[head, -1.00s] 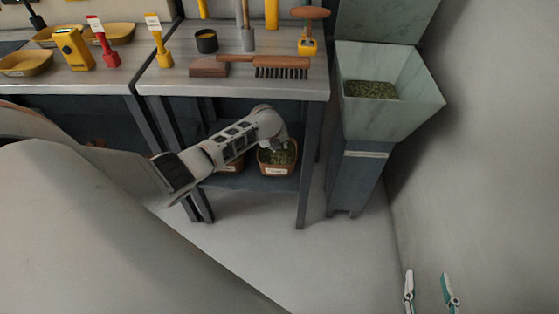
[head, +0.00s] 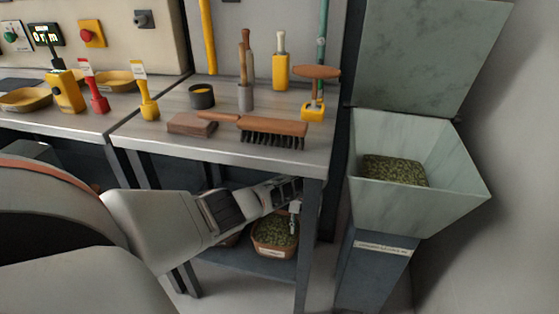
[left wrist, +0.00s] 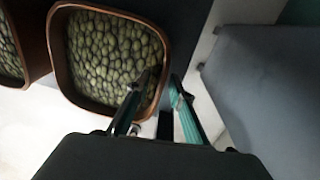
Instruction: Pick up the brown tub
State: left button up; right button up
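A brown tub (head: 268,250) filled with green pellets stands on the lower shelf under the workbench. It also shows in the left wrist view (left wrist: 53,55), upright, with its right rim near my gripper. My left gripper (head: 294,214) reaches under the bench top at the tub's right side. In the left wrist view my left gripper (left wrist: 160,86) is open, with one finger over the pellets and the other outside the right rim. I cannot tell whether either finger touches the tub. My right gripper is out of view.
A second pellet-filled tub (left wrist: 22,45) stands close to the left. The bench top (head: 160,140) and its front right leg (head: 309,240) are close to my arm. A hopper (head: 450,190) with pellets stands to the right. A brush (head: 270,130) lies on the bench.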

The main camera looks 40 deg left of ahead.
pick_arm(q)
jog(key=f, duration=0.1)
jog(key=f+b, duration=0.1)
jog(key=f, duration=0.1)
jog(key=f+b, duration=0.1)
jog(key=f, duration=0.1)
jog(key=shift+s+a+f, duration=0.1)
jog(key=shift+s, duration=0.3)
jog(key=shift+w, duration=0.1)
jog(key=shift+w+r, duration=0.15)
jog(key=shift+r, duration=0.1)
jog(key=c, duration=0.5)
grip_shut()
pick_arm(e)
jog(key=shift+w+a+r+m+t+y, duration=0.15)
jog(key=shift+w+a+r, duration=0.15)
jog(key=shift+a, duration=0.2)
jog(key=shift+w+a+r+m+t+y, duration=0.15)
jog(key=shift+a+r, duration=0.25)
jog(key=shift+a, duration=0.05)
